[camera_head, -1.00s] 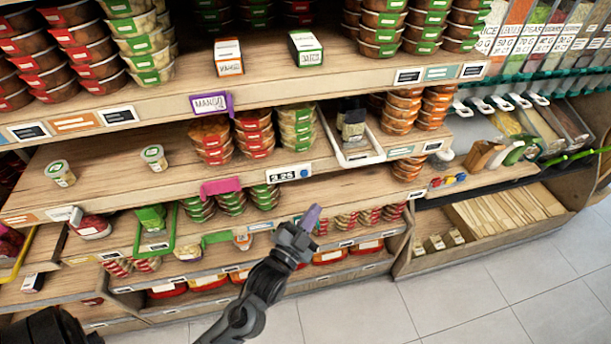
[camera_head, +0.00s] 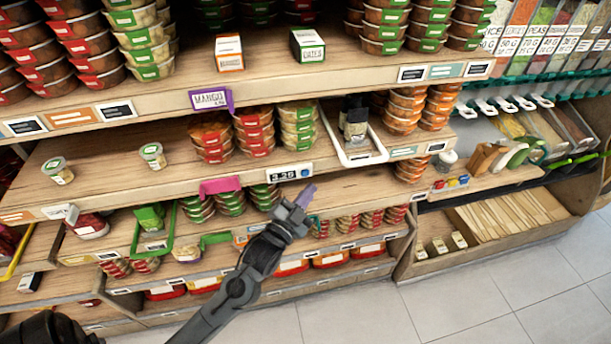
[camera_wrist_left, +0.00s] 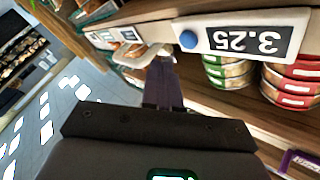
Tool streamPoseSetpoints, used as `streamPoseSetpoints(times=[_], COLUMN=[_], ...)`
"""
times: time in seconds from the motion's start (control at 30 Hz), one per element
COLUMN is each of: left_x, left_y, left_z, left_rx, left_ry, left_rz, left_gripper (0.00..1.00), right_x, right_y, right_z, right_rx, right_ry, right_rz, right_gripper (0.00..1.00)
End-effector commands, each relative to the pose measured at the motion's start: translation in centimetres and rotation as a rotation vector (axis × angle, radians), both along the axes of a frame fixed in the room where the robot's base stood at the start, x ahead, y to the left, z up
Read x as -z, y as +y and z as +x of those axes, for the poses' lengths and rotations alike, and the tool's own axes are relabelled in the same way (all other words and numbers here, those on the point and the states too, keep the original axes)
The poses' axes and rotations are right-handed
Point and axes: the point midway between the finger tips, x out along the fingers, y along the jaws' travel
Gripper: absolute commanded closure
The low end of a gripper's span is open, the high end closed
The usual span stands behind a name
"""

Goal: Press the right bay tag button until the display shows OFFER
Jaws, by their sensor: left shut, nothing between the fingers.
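The bay tag (camera_head: 289,174) on the middle shelf edge is a white frame with a dark display reading 3.25. Its round blue button (camera_head: 305,172) is at the right end. In the left wrist view the tag (camera_wrist_left: 248,38) appears upside down, with the blue button (camera_wrist_left: 188,40) at its left end. My left gripper (camera_head: 306,196) is shut and empty, its purple-grey fingers just below the button in the head view. In the left wrist view the fingertips (camera_wrist_left: 162,62) are beside and below the button, apparently apart from it. My right gripper is not in view.
A purple MANGO tag (camera_head: 210,99) hangs on the upper shelf edge. A pink cloth-like piece (camera_head: 220,186) hangs left of the bay tag. A white tray (camera_head: 352,156) with dark jars sits to the right. Stacked tubs (camera_head: 298,128) stand above and below the tag.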

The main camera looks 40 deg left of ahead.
Motion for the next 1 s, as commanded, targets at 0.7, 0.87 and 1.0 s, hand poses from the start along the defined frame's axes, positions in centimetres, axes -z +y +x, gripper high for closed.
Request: streamPoseSetpoints(times=[0.7, 0.87, 1.0], left_x=[-0.1, -0.1, -0.1], left_y=[1.7, 1.7, 1.7], left_z=[1.1, 1.1, 1.1], left_rx=[-0.001, -0.001, -0.001], left_ry=[-0.001, -0.001, -0.001], left_rz=[0.0, 0.0, 0.0], left_gripper=[1.0, 1.0, 1.0], right_x=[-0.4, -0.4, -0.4], right_y=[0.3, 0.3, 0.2], right_z=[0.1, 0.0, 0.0], right_rx=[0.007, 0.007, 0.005], right_ry=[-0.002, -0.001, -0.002], right_rz=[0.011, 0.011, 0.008], right_gripper=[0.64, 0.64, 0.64])
